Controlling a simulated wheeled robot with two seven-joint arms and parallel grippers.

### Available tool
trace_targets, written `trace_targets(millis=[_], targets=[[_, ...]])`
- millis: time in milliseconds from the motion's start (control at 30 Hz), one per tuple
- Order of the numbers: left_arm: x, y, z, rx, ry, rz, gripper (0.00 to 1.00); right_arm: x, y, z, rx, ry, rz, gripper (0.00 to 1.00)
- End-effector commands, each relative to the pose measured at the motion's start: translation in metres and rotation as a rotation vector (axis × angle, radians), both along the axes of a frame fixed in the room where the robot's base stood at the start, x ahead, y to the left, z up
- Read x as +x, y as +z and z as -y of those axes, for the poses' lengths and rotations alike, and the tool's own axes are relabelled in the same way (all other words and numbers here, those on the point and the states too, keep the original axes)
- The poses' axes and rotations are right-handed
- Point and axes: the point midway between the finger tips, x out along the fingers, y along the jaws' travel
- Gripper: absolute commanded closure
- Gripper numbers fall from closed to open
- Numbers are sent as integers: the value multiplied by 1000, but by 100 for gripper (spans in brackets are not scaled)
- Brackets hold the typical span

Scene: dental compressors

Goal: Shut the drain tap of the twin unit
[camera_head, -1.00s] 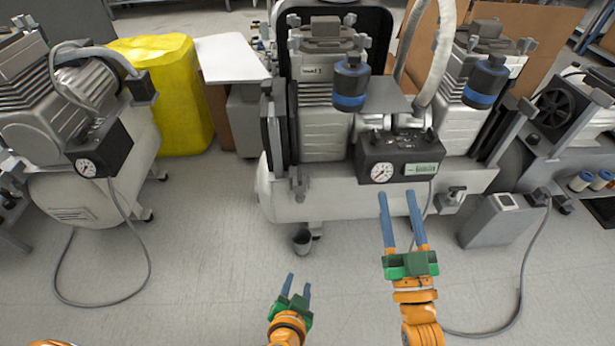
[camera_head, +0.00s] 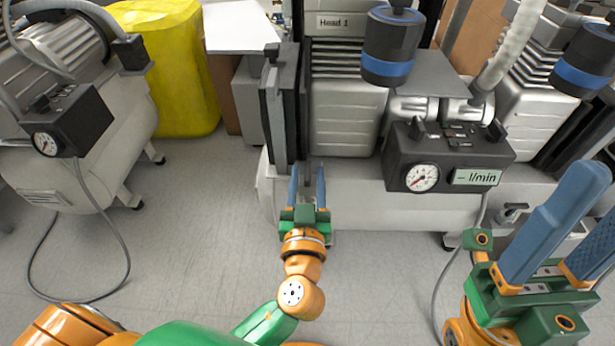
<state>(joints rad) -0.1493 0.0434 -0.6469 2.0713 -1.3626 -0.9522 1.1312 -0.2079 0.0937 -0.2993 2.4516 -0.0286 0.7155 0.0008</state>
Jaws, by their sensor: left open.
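The twin unit (camera_head: 350,192) stands in the middle, a pale tank carrying two ribbed compressor heads. My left gripper (camera_head: 306,170) is open, pointing away from me at the left end of the tank's front. Its two blue fingers stand apart. A small grey fitting shows between or just behind them; I cannot tell whether it is the drain tap, or whether the fingers touch it. The underside of the tank there is hidden by my gripper. A small tap (camera_head: 513,212) shows at the tank's right front. My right gripper (camera_head: 598,205) is open and empty at the right edge, close to the camera.
A control box with gauge (camera_head: 445,165) overhangs the tank front. A dark upright panel (camera_head: 281,105) rises above my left fingers. Another compressor (camera_head: 85,150) stands left, its cable (camera_head: 115,235) on the floor. A yellow-covered object (camera_head: 180,75) stands behind. The floor between is clear.

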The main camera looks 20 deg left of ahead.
Motion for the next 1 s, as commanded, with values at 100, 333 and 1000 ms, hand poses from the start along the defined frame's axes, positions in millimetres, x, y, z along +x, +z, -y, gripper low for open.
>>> trace_targets(millis=[100,333,1000], targets=[[0,0,0,1,0,0,60,0,0,0,0,0,-1,50],[0,0,0,1,0,0,100,0,0,0,-1,0,-2,50],[-2,2,-6,7,-256,-1,100,3,6,-1,-10,-4,-29,50]])
